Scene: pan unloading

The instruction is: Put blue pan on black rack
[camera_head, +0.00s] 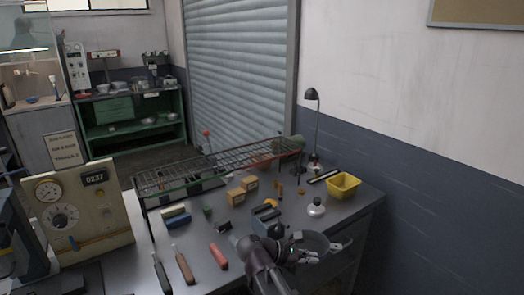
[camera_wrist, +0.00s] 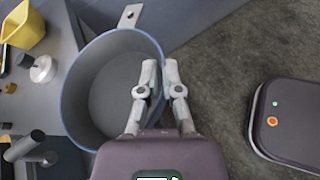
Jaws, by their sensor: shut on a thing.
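The blue pan (camera_wrist: 83,68) is round and deep, with a blue-grey rim and a grey inside, and it looks empty. It also shows in the head view (camera_head: 312,240), at the near right part of the table. A short grey handle (camera_wrist: 130,16) sticks out from its rim. My gripper (camera_wrist: 160,66) is shut on the pan's rim, one finger inside the wall and one outside. In the head view my arm partly covers the pan. The black rack (camera_head: 220,162) is a long wire shelf on thin legs along the table's far side. Its visible top is bare.
Small wooden boxes (camera_head: 237,195) and several tools lie between pan and rack. A gauge box (camera_head: 78,212) stands at left.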

